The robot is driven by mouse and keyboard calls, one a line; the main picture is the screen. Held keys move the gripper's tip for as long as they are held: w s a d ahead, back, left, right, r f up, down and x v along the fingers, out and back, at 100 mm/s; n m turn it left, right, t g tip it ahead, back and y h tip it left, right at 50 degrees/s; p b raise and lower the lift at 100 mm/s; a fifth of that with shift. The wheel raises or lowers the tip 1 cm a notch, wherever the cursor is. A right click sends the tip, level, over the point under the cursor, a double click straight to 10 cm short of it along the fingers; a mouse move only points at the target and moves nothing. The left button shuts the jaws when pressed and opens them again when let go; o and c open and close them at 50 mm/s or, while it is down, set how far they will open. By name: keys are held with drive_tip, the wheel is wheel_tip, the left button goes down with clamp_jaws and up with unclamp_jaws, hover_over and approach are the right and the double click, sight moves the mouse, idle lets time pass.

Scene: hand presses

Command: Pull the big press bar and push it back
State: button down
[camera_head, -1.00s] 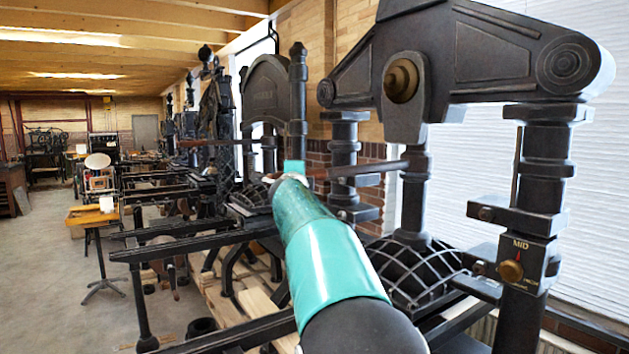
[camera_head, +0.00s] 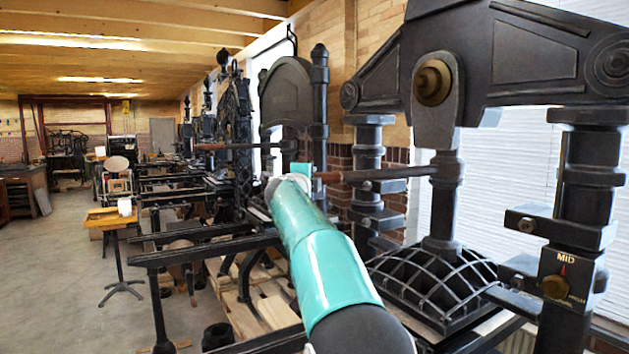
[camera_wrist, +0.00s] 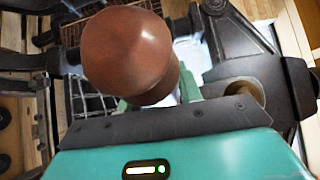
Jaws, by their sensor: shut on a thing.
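The big press (camera_head: 540,60) stands on the right in the head view, black, with heavy columns and a brass boss. Its press bar (camera_head: 385,174) runs nearly level to the left from the central spindle, dark metal with a reddish-brown wooden grip at its free end. My gripper (camera_head: 307,174) is at that free end and shut on the grip. In the wrist view the rounded brown knob (camera_wrist: 128,55) is large, in front of the pale green fingers (camera_wrist: 160,97). The knob hides much of the fingers and their contact.
A dial plate marked MID (camera_head: 563,277) with a brass knob is on the right column. A gridded dome (camera_head: 440,288) sits below the spindle. More presses (camera_head: 290,105) with long rails line up behind. Open floor (camera_head: 75,280) lies left, with a small stand (camera_head: 110,218).

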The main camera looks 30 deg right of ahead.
drive_tip(key=shift+w+a+r+t, duration=0.2)
drive_tip(key=shift+a+t, duration=0.1)
drive_tip(key=shift+a, duration=0.1)
drive_tip(key=c, duration=0.9)
unclamp_jaws()
drive_tip(key=shift+a, duration=0.15)
drive_tip(key=shift+c, duration=0.2)
drive_tip(key=shift+f, duration=0.1)
drive_tip(key=shift+s+d, duration=0.15)
drive_tip(key=shift+d, duration=0.15)
drive_tip(key=shift+s+a+f, duration=0.1)
drive_tip(key=shift+a, duration=0.15)
drive_tip(key=v, duration=1.3)
drive_tip(key=shift+s+r, duration=0.2)
drive_tip(key=shift+r, duration=0.1)
drive_tip(key=shift+a, duration=0.1)
